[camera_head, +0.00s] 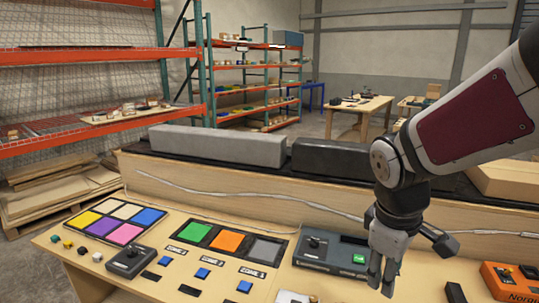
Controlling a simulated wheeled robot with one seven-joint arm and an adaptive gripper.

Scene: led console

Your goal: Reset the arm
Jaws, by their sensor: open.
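My arm comes in from the upper right. My gripper (382,285) hangs open, pointing down, above the right part of the console table. No object shows between its fingers, which are small in this view. Beside it on the left is a dark control box (325,250) with a knob and a green button (358,259); the gripper hides part of the box's right side.
The console table (190,215) holds a coloured panel (115,222), a three-square panel (228,241), a joystick box (130,260), blue buttons and an orange device (512,282). Grey (217,146) and black blocks stand behind. Shelves (85,58) rise at left.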

